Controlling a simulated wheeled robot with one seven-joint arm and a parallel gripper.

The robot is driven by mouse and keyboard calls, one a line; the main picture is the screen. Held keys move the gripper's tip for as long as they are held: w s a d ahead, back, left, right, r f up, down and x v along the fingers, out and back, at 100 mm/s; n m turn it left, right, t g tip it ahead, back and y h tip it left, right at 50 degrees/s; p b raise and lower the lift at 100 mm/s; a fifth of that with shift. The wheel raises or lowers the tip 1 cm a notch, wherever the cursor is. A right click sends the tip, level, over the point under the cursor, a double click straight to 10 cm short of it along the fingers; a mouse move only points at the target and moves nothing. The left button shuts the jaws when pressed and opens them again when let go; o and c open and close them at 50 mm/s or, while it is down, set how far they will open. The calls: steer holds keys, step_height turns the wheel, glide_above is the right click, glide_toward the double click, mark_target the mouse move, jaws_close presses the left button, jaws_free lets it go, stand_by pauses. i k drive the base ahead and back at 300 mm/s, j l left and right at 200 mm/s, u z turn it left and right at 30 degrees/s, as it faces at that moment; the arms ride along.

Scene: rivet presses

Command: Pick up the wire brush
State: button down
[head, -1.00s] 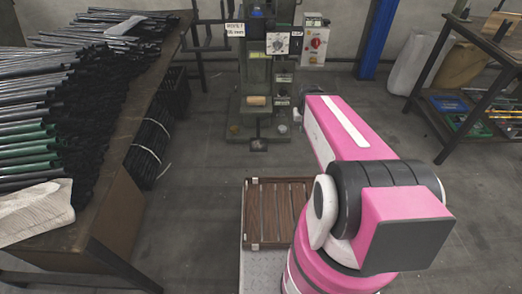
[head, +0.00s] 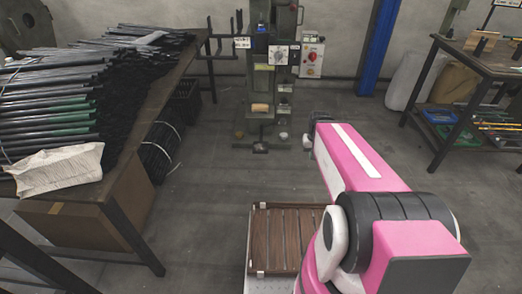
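I cannot pick out the wire brush with certainty in the head view. Small wooden-coloured items (head: 484,42) lie on the dark table (head: 458,48) at the far right, too small to identify. My pink arm reaches forward at the lower right. A small dark part at its far end, probably my gripper (head: 321,118), is mostly hidden behind the arm. Its fingers cannot be made out, and nothing is seen held in it.
A green press (head: 268,75) stands ahead at the back wall. A workbench (head: 150,110) with bundled dark tubes (head: 50,105) and a pale cloth (head: 58,170) is at left. A brown slatted tray (head: 287,237) sits low in front. Floor (head: 215,180) between is clear.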

mark_target(259, 108)
steer(key=i+j, duration=0.9)
steer(key=i, duration=0.15)
steer(key=i+j, duration=0.35)
steer(key=i, duration=0.15)
